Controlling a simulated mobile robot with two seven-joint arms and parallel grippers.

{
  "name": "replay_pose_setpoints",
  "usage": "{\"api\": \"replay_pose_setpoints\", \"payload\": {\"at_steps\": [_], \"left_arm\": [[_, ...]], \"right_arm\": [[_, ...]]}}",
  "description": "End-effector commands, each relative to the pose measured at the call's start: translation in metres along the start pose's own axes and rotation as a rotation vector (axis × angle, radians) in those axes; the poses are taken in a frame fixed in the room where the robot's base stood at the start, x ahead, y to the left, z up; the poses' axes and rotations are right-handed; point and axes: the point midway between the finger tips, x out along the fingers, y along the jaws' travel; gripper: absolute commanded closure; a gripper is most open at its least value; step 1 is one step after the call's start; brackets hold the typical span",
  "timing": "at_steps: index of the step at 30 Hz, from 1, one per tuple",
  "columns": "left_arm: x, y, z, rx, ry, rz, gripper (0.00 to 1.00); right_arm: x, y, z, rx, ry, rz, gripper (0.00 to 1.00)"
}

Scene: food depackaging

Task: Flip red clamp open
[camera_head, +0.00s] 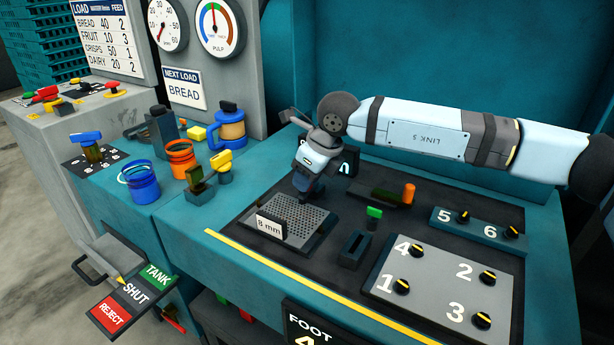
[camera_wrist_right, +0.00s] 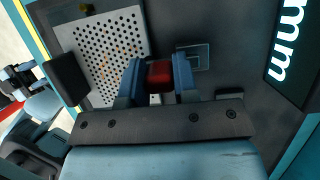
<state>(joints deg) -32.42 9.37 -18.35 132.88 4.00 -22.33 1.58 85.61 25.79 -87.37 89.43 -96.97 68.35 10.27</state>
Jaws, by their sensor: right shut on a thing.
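The red clamp (camera_wrist_right: 159,74) shows in the right wrist view, between the two blue fingers of my right gripper (camera_wrist_right: 159,78). The fingers are shut on it, one on each side. In the head view my right gripper (camera_head: 305,184) points down at the back edge of the perforated plate (camera_head: 300,214); it hides the clamp there. The plate also shows in the right wrist view (camera_wrist_right: 108,48), beside the fingers. It lies flat on the dark panel with an "8 mm" label (camera_head: 271,227) at its front.
Right of the plate stand a green-topped piece (camera_head: 374,212), an orange-handled slide (camera_head: 408,193) and a dark slotted block (camera_head: 354,248). Numbered knobs sit on a grey panel (camera_head: 430,283). Orange and blue cups (camera_head: 181,158) and several coloured handles stand on the left bench.

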Motion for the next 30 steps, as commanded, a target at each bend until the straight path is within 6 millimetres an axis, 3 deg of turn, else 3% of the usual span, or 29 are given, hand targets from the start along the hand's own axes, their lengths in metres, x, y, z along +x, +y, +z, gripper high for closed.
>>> {"api": "replay_pose_setpoints", "payload": {"at_steps": [5,14,30], "left_arm": [[-0.002,-0.004,0.004,0.008,-0.042,-0.013,0.57],[-0.017,-0.019,0.045,0.012,-0.233,-0.069,0.57],[-0.018,-0.021,0.041,0.028,-0.25,-0.078,0.57]], "right_arm": [[-0.004,-0.003,0.002,0.029,0.001,0.065,1.0],[-0.011,-0.013,0.005,0.113,0.0,0.264,1.0],[-0.014,-0.027,0.006,0.221,-0.001,0.532,1.0]]}}
